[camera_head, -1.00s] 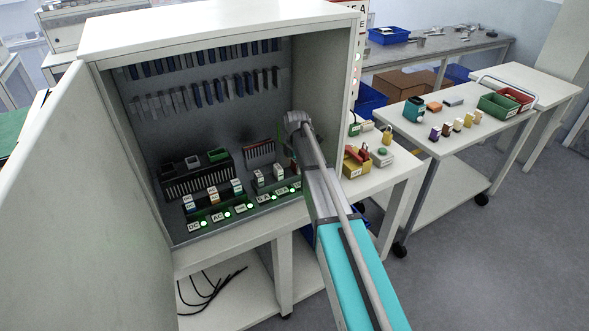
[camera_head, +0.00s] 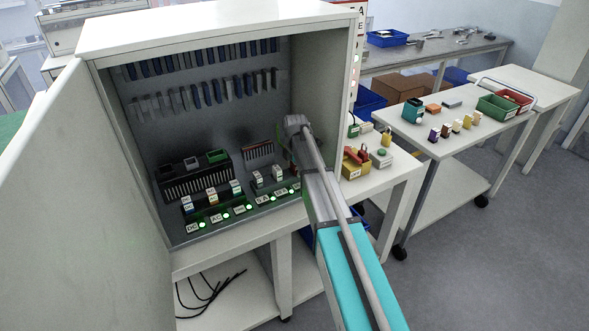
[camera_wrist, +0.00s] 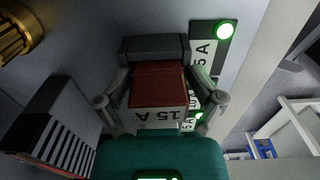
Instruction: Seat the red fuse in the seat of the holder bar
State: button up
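The red fuse (camera_wrist: 158,86), marked 15 A, is in the middle of the wrist view. My gripper (camera_wrist: 160,84) has one finger on each side of it and looks shut on it. A dark block of the holder bar (camera_wrist: 153,48) is right behind the fuse; the fuse's lower end is hidden, so its depth in the seat cannot be seen. A green lamp (camera_wrist: 225,29) is lit beside a 15 A label. In the head view the holder bar (camera_head: 268,200) is on the cabinet floor, and my arm hides the fuse and fingertips.
The cabinet's right wall (camera_head: 326,85) is close to my arm. A black slotted block (camera_head: 196,183) stands to the left in the cabinet. A yellow bin (camera_head: 355,164) is on the table outside, and a side table (camera_head: 455,120) holds small coloured parts.

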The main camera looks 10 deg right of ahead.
jog(key=shift+o, duration=0.6)
jog(key=shift+a+f, duration=0.1)
jog(key=shift+f, duration=0.15)
jog(key=shift+r, duration=0.1)
jog(key=shift+w+r, duration=0.1)
jog(key=shift+w, duration=0.05)
jog(key=shift+r+p, duration=0.1)
jog(key=shift+p, duration=0.2)
notch_tip(320, 180, up, 13)
jog(key=p, duration=1.2)
jog(key=shift+p, duration=0.4)
